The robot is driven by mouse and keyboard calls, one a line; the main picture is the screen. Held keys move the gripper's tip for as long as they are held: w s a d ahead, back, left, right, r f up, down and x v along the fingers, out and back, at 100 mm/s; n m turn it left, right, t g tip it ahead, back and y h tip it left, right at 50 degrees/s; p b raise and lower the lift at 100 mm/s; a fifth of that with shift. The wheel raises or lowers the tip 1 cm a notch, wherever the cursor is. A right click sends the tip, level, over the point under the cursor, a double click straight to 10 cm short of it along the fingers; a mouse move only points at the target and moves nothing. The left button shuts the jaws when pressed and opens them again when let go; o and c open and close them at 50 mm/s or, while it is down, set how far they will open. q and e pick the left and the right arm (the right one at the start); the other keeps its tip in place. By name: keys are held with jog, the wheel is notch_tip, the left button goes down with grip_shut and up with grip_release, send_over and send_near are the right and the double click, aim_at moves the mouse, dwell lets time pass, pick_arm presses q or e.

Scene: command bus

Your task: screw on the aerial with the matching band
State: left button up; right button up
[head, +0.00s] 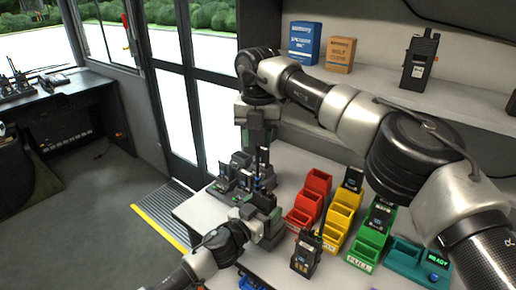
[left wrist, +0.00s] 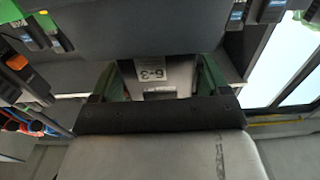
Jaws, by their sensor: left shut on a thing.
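My left gripper (head: 264,204) reaches in low and is shut on a dark handheld radio, mostly hidden by the gripper in the head view. In the left wrist view, the gripper (left wrist: 154,88) has green-sided fingers on either side of a grey body with a white printed label (left wrist: 165,73). My right gripper (head: 259,138) points down just above it. A thin dark aerial (head: 263,158) stands upright between the two grippers, with blue near its lower end. I cannot tell whether the right fingers touch the aerial or whether it meets the radio.
Several dark radios (head: 230,174) stand at the table's left end. Red (head: 305,206), yellow (head: 336,221) and green (head: 368,243) bins and a teal "READY" unit (head: 408,256) stand to the right. Another radio (head: 306,254) stands in front. My right arm spans above the bins.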

aim_at(258, 150)
pick_arm(q)
jog(key=shift+f, duration=0.1)
pick_arm(e)
jog(key=shift+o, duration=0.4)
jog(key=shift+r, duration=0.15)
jog(key=n, duration=0.1)
jog(key=r+n, duration=0.1)
jog(key=n, duration=0.2)
jog(key=shift+w+r, duration=0.1)
jog(key=shift+r, duration=0.15)
jog(key=n, duration=0.1)
jog(key=r+n, duration=0.1)
jog(key=n, duration=0.1)
jog(key=r+n, duration=0.1)
jog(key=n, duration=0.2)
jog(key=r+n, duration=0.1)
jog(key=n, duration=0.3)
jog(key=shift+r, duration=0.25)
jog(key=n, duration=0.2)
jog(key=r+n, duration=0.1)
jog(key=n, duration=0.1)
notch_tip(258, 150, down, 12)
jog(key=shift+r, duration=0.1)
jog(key=shift+c, duration=0.2)
